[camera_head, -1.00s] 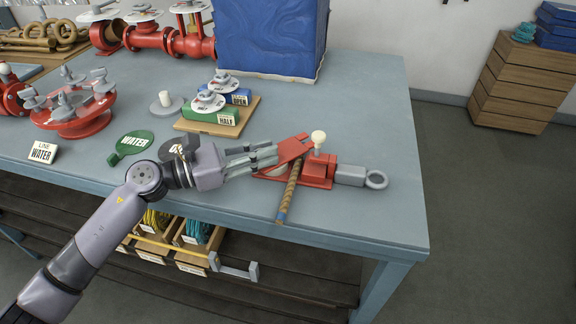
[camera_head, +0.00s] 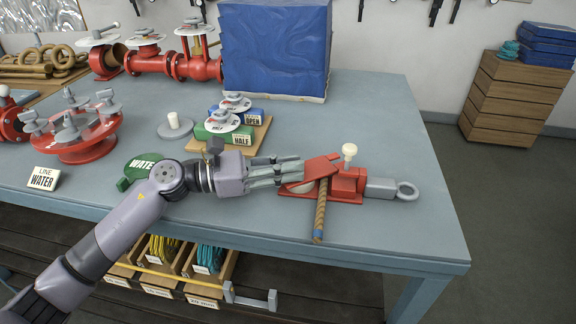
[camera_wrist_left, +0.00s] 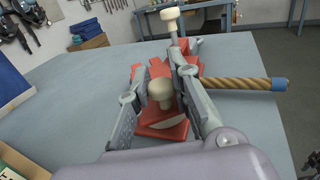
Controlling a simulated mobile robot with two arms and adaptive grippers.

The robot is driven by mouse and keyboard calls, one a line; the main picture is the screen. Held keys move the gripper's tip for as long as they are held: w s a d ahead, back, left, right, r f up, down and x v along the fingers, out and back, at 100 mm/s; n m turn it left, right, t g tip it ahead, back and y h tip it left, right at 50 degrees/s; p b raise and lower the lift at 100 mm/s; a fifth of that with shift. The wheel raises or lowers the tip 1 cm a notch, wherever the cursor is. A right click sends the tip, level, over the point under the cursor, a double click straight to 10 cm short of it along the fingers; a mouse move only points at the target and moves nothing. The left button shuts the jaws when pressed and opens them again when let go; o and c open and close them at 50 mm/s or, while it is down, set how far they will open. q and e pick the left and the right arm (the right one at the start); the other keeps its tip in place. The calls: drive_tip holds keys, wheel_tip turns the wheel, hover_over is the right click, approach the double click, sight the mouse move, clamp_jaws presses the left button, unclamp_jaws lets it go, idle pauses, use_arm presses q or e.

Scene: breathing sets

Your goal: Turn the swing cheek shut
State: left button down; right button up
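The red block (camera_head: 347,183) lies on the bench with a grey shank and ring (camera_head: 408,190) at its right. Its red swing cheek (camera_head: 322,166) sits at the left, over a brown rope (camera_head: 320,210) that hangs toward the bench's front. A cream-topped post (camera_head: 349,150) stands on the block; it also shows in the left wrist view (camera_wrist_left: 171,16). My left gripper (camera_head: 300,172) is at the cheek's left side. In the left wrist view, its fingers (camera_wrist_left: 158,88) stand apart around a cream knob (camera_wrist_left: 160,93), with a gap visible at the left. My right gripper is out of view.
Behind my left gripper stand green and blue blocks on a wooden board (camera_head: 258,138). A large blue covered box (camera_head: 275,50) stands at the back. The bench right of the ring is clear.

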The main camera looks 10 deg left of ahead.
use_arm(q)
drive_tip(key=c, duration=1.4)
unclamp_jaws()
drive_tip(key=shift+v, duration=3.75)
drive_tip(key=shift+c, duration=0.2)
